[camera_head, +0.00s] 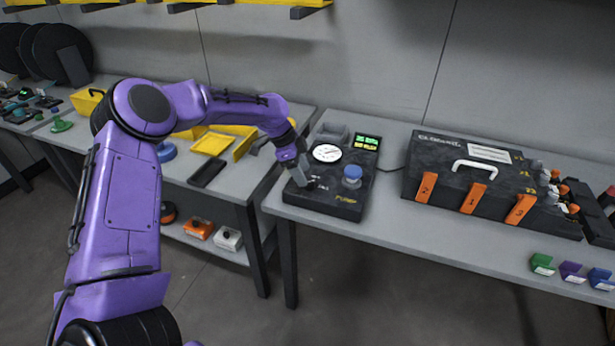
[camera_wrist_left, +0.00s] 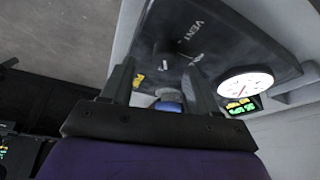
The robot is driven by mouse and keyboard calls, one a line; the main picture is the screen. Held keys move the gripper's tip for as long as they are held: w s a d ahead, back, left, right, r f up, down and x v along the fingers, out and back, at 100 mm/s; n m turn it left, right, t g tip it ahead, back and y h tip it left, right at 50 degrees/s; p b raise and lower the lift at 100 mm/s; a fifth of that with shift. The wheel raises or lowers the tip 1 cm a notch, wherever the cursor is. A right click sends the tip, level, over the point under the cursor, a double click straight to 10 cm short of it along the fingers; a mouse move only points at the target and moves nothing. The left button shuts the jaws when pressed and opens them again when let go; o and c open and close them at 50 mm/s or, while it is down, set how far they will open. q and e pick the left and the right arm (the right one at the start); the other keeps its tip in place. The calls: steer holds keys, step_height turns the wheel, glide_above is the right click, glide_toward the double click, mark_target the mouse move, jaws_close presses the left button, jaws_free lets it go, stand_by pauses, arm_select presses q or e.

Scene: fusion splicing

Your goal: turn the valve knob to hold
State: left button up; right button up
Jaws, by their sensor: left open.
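The black pump box (camera_head: 322,203) stands on the grey bench with a yellow PUMP label, a white dial gauge (camera_head: 327,153) and a blue knob (camera_head: 352,172). My left gripper (camera_head: 303,182) is over the box's left front part, its fingers pointing down. In the left wrist view, the two fingers of my gripper (camera_wrist_left: 160,78) are spread apart. Beyond them are a small dark knob-like part (camera_wrist_left: 165,48) and a VENT label (camera_wrist_left: 192,34) on the box; which way the valve knob points is unclear. The blue knob (camera_wrist_left: 168,106) shows between the finger bases. My right gripper is out of view.
A black case (camera_head: 440,160) with orange numbered tabs and a white handle stands right of the pump box. Small coloured blocks (camera_head: 541,264) lie at the bench's front right. A left bench holds yellow trays (camera_head: 212,144). The bench front between is clear.

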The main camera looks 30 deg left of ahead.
mark_target(309, 180)
arm_select(q)
steer(key=f, duration=0.1)
steer(key=w+f, duration=0.1)
steer(key=w+d+f, duration=0.1)
steer(key=f, duration=0.1)
steer(key=shift+s+d+r, duration=0.1)
steer(key=shift+s+r, duration=0.2)
steer(key=shift+s, duration=0.05)
steer(key=shift+c, duration=0.6)
steer(key=c, duration=0.9)
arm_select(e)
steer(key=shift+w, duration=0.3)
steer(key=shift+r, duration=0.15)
